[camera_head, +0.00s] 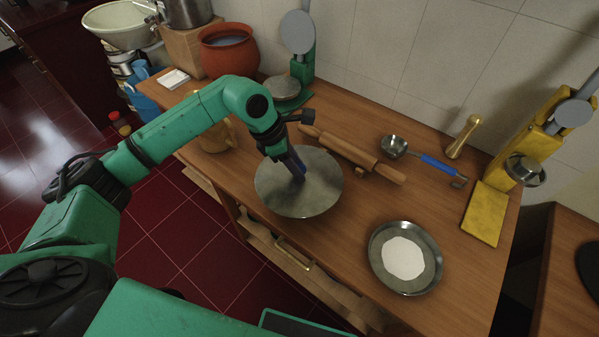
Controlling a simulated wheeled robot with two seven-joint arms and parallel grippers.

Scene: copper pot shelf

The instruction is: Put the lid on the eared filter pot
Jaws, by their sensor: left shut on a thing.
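A round grey metal disc, which looks like the lid (322,197), is near the middle of the wooden counter. My left gripper (298,172) points down at its centre and is shut on it; the fingers hide the grip point. I cannot tell whether the disc touches the counter. A round orange-red pot (213,65) with an open top stands at the back left, apart from the disc. It looks like the eared filter pot, but its ears are not clear. My right gripper is out of view.
A rolling pin (350,153) lies behind the disc, with a ladle (394,146) beyond. A brass jug (213,136) stands left. A metal plate with white powder (376,262) is at front right. Two scales (284,88) (484,214) stand at the back. Bare counter lies around the plate.

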